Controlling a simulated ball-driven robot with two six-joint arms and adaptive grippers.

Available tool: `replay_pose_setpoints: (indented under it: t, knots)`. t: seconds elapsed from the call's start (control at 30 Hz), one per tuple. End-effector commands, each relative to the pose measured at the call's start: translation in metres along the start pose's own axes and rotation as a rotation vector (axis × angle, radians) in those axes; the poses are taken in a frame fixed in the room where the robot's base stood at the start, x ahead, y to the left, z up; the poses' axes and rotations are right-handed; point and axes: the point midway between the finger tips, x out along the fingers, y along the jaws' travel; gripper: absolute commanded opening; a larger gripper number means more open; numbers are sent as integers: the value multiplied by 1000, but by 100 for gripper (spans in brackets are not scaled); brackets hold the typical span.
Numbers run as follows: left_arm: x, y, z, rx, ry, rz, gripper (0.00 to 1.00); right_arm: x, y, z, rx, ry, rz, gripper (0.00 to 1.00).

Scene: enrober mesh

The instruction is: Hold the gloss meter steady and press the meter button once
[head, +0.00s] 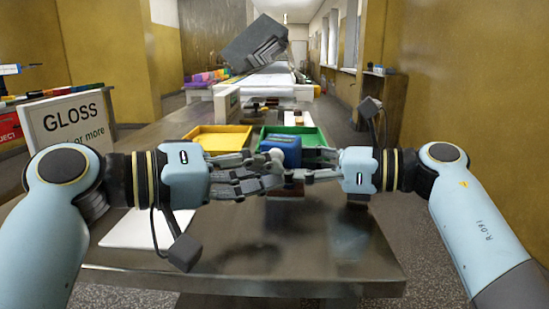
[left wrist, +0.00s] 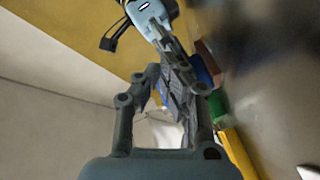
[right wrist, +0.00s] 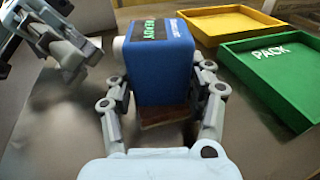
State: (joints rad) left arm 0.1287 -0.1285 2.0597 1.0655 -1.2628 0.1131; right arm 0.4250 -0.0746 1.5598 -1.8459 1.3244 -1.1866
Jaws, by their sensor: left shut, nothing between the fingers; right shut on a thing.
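The gloss meter is a blue box (head: 284,151) with a dark display reading READY in green, seen in the right wrist view (right wrist: 165,65). A white round button (right wrist: 118,48) sticks out of its side; it also shows in the head view (head: 277,155). My right gripper (head: 300,172) is shut on the meter, one finger on each side in the right wrist view. A brown block (right wrist: 165,112) is under the meter. My left gripper (head: 268,178) is shut and empty, its fingers close to the button side. The right wrist view shows a small gap between them and the button.
A yellow tray (head: 222,132) and a green tray marked PACK (right wrist: 300,90) lie behind the meter. A GLOSS sign (head: 70,122) stands at left, with a white sheet (head: 140,228) on the metal table (head: 300,250). The table front is clear.

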Motion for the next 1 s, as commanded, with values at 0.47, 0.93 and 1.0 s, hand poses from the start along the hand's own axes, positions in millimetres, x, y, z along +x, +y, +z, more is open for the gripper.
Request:
replay_pose_setpoints:
  t: [0.47,0.93,1.0]
  knots:
    - [6,-2,-6,0,0,0,0,0,0,-1,1,2,0,35]
    - [8,-3,-8,0,0,0,0,0,0,-1,1,2,0,35]
    - [9,-3,-8,0,0,0,0,0,0,-1,1,2,0,35]
